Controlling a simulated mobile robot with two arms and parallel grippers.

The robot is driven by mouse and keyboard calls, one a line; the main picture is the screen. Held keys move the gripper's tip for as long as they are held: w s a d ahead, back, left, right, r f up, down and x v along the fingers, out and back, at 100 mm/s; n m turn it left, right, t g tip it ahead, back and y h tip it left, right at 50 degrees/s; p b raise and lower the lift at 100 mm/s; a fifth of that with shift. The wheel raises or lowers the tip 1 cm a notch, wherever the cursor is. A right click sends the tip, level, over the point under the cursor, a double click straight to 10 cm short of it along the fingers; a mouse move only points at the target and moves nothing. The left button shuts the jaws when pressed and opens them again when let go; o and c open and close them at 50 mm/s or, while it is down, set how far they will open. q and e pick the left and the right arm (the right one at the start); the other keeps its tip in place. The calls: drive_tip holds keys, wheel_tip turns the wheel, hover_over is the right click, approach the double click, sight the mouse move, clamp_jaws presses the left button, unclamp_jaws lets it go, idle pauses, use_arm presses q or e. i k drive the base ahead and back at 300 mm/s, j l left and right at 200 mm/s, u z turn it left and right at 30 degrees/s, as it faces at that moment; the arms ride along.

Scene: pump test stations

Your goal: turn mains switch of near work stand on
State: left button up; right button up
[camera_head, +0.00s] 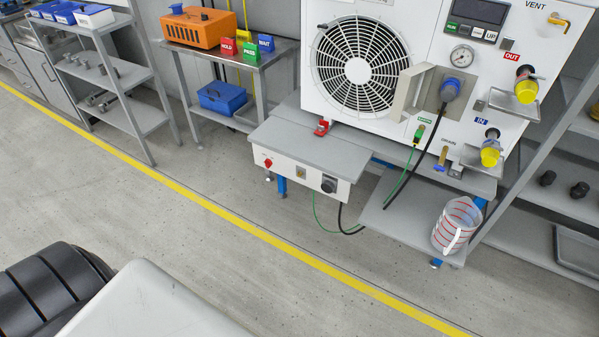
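The nearest work stand (325,160) is a grey table on blue legs at centre right, carrying a large white machine (387,120) with a round fan grille. A white box panel (284,174) hangs under its front left edge. On this panel are a small red knob (268,163), a small yellowish plate (301,172) and a round black fitting (329,185) with a black cable. The red knob looks like the mains switch; its position is too small to read. Neither gripper is in view.
A yellow floor line (230,214) runs in front of the stands, with clear floor around it. A lower shelf (405,222) holds a striped jug (458,225). A side table (231,50) with an orange case (200,28) and a shelf rack (140,115) stand left.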

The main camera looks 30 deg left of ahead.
sight(268, 162)
drive_tip(key=u, duration=1.25)
